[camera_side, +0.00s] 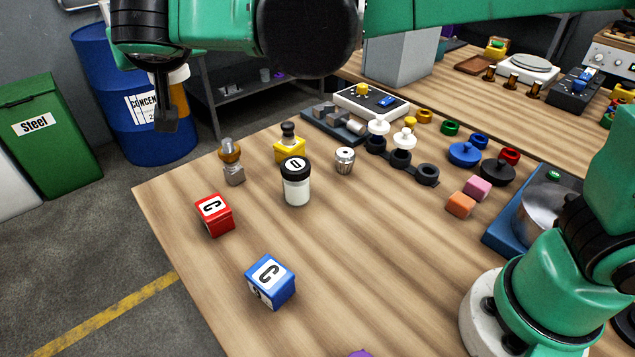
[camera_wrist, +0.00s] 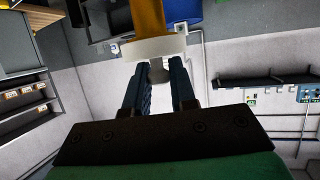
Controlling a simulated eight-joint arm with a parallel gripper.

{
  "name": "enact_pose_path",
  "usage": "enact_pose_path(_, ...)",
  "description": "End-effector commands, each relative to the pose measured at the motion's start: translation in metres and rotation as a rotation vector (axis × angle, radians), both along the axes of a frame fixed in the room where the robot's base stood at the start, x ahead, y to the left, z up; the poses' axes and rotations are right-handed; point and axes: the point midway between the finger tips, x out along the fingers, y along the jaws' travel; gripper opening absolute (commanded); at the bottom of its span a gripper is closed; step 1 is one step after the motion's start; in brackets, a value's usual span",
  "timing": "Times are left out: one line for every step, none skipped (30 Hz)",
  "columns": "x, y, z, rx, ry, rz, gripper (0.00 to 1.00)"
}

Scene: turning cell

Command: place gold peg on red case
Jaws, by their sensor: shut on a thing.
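The red case (camera_side: 214,214), a small cube with a white C label, sits on the wooden table near its left edge. My gripper (camera_side: 167,122) is high and to the left of it, beyond the table edge in the picture. In the wrist view, my gripper (camera_wrist: 160,75) is shut on a grey end of what looks like the gold peg (camera_wrist: 148,15). Its white collar and gold body lie beyond the fingertips.
A grey piece with a gold-brown knob (camera_side: 232,160) stands behind the red case. Nearby are a yellow block with a black knob (camera_side: 289,147), a black-lidded white jar (camera_side: 297,188) and a blue cube (camera_side: 270,281). A blue barrel (camera_side: 147,110) stands beyond the table.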

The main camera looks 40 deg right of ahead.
Motion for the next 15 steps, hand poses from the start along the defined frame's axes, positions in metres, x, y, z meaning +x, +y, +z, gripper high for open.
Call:
enact_pose_path(0.0,0.0,-0.013,0.0,0.0,-0.001,0.0)
enact_pose_path(0.0,0.0,-0.021,0.001,0.0,-0.001,0.0)
enact_pose_path(0.0,0.0,-0.031,0.001,0.0,-0.001,0.0)
enact_pose_path(0.001,0.0,-0.039,0.001,0.0,-0.001,0.0)
enact_pose_path(0.0,-0.001,-0.046,0.0,0.0,-0.002,0.0)
enact_pose_path(0.0,-0.001,-0.057,0.0,0.0,-0.002,0.0)
enact_pose_path(0.001,0.0,-0.064,0.0,0.0,-0.002,0.0)
enact_pose_path(0.001,-0.001,-0.072,0.0,0.0,-0.002,0.0)
enact_pose_path(0.0,-0.001,-0.082,0.0,0.0,-0.002,0.0)
enact_pose_path(0.0,-0.001,-0.089,0.001,0.0,-0.003,0.0)
enact_pose_path(0.001,-0.001,-0.096,0.001,0.0,-0.004,0.0)
enact_pose_path(0.0,-0.001,-0.103,0.001,0.0,-0.004,0.0)
enact_pose_path(0.0,-0.001,-0.108,0.001,0.0,-0.004,0.0)
enact_pose_path(0.0,-0.001,-0.113,0.001,0.0,-0.004,0.0)
enact_pose_path(0.001,-0.001,-0.118,0.001,0.0,-0.004,0.0)
